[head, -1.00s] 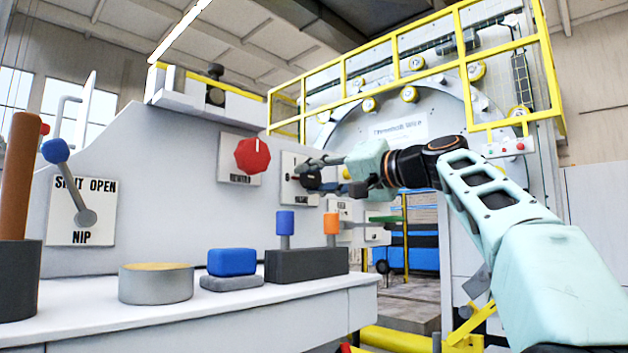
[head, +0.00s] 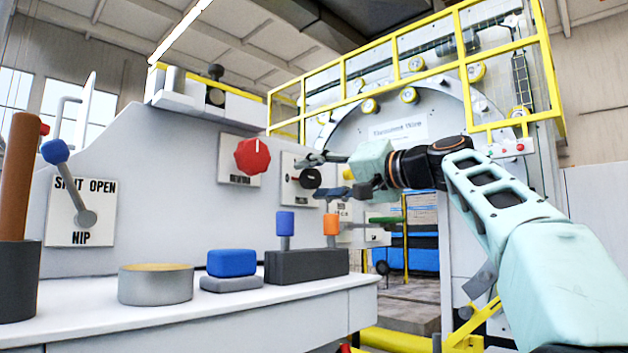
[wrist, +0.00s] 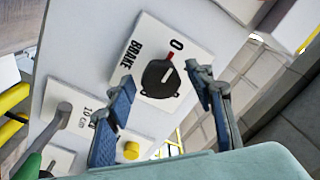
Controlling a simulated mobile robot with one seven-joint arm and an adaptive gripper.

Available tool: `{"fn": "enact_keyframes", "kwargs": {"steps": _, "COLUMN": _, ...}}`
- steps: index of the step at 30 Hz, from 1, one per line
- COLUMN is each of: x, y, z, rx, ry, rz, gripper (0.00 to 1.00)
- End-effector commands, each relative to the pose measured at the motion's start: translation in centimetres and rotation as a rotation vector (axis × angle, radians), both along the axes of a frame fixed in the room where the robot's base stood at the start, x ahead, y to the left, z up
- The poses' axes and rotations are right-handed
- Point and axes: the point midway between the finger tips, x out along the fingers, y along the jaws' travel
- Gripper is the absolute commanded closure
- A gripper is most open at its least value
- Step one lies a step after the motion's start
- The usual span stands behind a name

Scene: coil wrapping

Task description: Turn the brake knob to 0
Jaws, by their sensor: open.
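The brake knob (wrist: 160,78) is black with a red mark and sits on a white plate (wrist: 146,40) lettered BRAKE and 0. In the wrist view its red mark points at or very near the 0. In the head view the knob (head: 310,178) shows as a dark disc on its plate (head: 289,190). My gripper (head: 322,175) is open, one finger above the knob and one below it. In the wrist view the blue-padded fingers of my gripper (wrist: 160,73) stand apart, one on each side of the knob, with no contact visible.
A red rewind knob (head: 252,156) is left of the brake plate. A yellow button (wrist: 131,150) and a lever with a green handle (wrist: 28,166) lie near the fingers. Below are a bench (head: 200,325), a dark block (head: 305,266) with blue and orange posts, and a tin (head: 155,285).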

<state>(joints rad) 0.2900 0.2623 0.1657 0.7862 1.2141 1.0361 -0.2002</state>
Motion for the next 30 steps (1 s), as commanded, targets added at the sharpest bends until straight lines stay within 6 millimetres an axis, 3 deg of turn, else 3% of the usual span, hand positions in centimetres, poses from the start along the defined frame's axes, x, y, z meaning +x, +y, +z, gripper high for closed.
{"fn": "enact_keyframes", "kwargs": {"steps": 16, "x": -6.8, "y": -7.2, "z": -0.3, "rx": -0.001, "ry": 0.000, "rz": -0.004, "gripper": 0.51}}
{"fn": "enact_keyframes", "kwargs": {"steps": 30, "x": -7.8, "y": -8.1, "z": -0.4, "rx": -0.002, "ry": 0.000, "rz": 0.000, "gripper": 0.51}}
